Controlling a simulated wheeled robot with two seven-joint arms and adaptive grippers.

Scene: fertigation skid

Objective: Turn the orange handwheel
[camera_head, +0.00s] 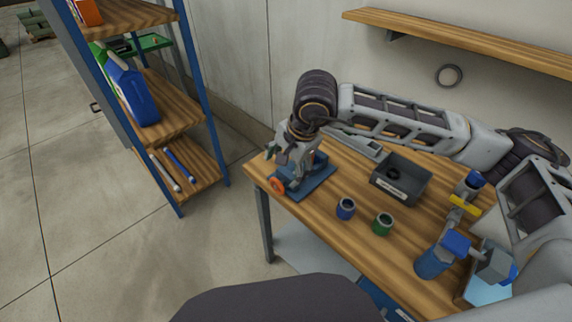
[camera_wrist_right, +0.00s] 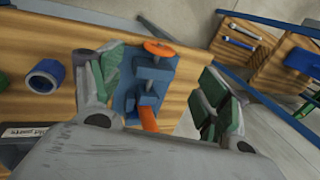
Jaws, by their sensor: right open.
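The orange handwheel (camera_head: 278,186) sits at the left end of the workbench, on a blue fixture (camera_head: 318,186) fixed to a blue plate. In the right wrist view the handwheel (camera_wrist_right: 160,48) shows beyond the fingertips, towards the top. An orange rod-like part (camera_wrist_right: 148,118) shows nearer the palm. My right gripper (camera_head: 284,153) is over the fixture and hides part of it. Its green-padded fingers (camera_wrist_right: 162,88) are spread wide on either side of the fixture, with nothing held. I cannot tell whether any finger touches the fixture. My left gripper is not in view.
A grey bin (camera_head: 408,188), a blue ring-like piece (camera_head: 345,209) and a green one (camera_head: 383,224) stand on the wooden bench (camera_head: 310,222). Blue valve-like fittings (camera_head: 433,262) are at its right. A blue-framed shelf (camera_head: 172,123) stands left, with open floor (camera_head: 110,235) before it.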

